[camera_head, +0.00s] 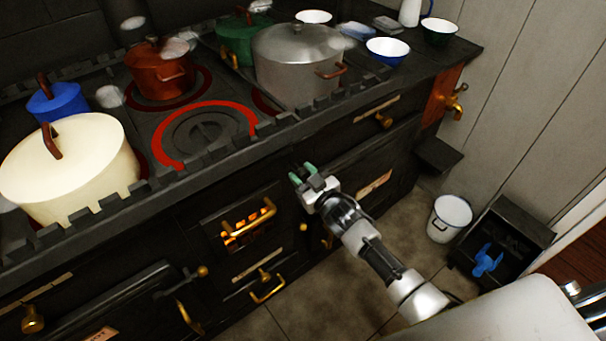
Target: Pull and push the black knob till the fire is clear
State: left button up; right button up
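The black stove (190,205) fills the left and middle of the view. Orange fire glows behind the bars of its small firebox grate (245,238), with a brass handle (249,216) across it. My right gripper (302,173) is at the stove's front, above and right of the grate and just below the top rail. Its two green-tipped fingers stand a little apart, with nothing visible between them. I cannot make out a black knob; the dark front behind the gripper is partly hidden by it. My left gripper is not in view.
A cream pot (85,165), a copper pot (160,72) and a large grey pot (298,68) stand on the stove, near red-ringed hotplates. A white bucket (449,219) and a black box with a blue scoop (487,260) stand on the floor at right. Bare floor lies below my arm.

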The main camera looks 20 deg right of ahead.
aim_at(306, 176)
grip_shut()
jog(key=p+v, duration=0.3)
jog(key=v, duration=0.3)
jog(key=shift+d+r, duration=0.1)
jog(key=shift+d, duration=0.1)
jog(key=shift+s+d+p, duration=0.1)
jog(key=shift+s+p, duration=0.2)
jog(key=o, duration=0.6)
grip_release()
jog(key=shift+o, duration=0.2)
jog(key=v, duration=1.1)
